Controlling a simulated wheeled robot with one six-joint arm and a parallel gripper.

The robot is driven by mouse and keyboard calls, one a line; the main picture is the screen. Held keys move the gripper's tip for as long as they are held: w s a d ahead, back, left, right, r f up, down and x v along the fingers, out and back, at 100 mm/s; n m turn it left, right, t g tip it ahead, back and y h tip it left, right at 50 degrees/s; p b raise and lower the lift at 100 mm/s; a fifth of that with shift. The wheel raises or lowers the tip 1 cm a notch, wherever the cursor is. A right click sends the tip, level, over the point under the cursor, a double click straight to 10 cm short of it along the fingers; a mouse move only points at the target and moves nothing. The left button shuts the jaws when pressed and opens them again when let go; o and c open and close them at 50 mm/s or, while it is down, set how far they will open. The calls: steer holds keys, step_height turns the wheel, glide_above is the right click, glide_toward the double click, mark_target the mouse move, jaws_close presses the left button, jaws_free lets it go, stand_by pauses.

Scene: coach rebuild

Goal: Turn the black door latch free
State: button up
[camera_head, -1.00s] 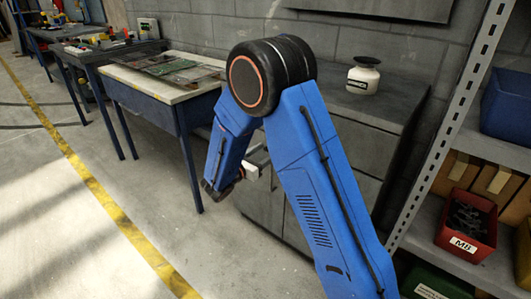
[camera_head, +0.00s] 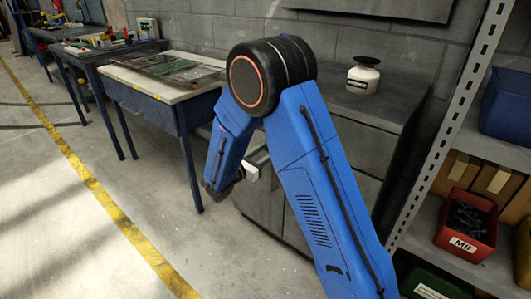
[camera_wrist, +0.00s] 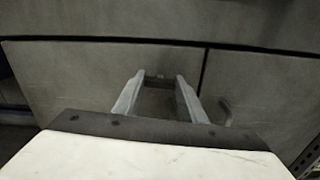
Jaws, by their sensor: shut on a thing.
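The fingers and my white gripper body hide the area below the latch. In the head view my gripper (camera_head: 260,158) shows only partly, behind my blue arm, close to the cabinet front. The latch is hidden there.
The grey cabinet (camera_head: 372,125) stands against the wall with a white container (camera_head: 362,78) on top. A light-topped table (camera_head: 185,92) with boards stands to its left. A shelf with a red bin (camera_head: 466,224) is at right. The floor at left is clear.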

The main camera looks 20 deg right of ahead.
steer(key=o, duration=1.1)
steer(key=shift+c, duration=0.2)
steer(key=v, duration=1.7)
steer(key=shift+s+a, duration=0.15)
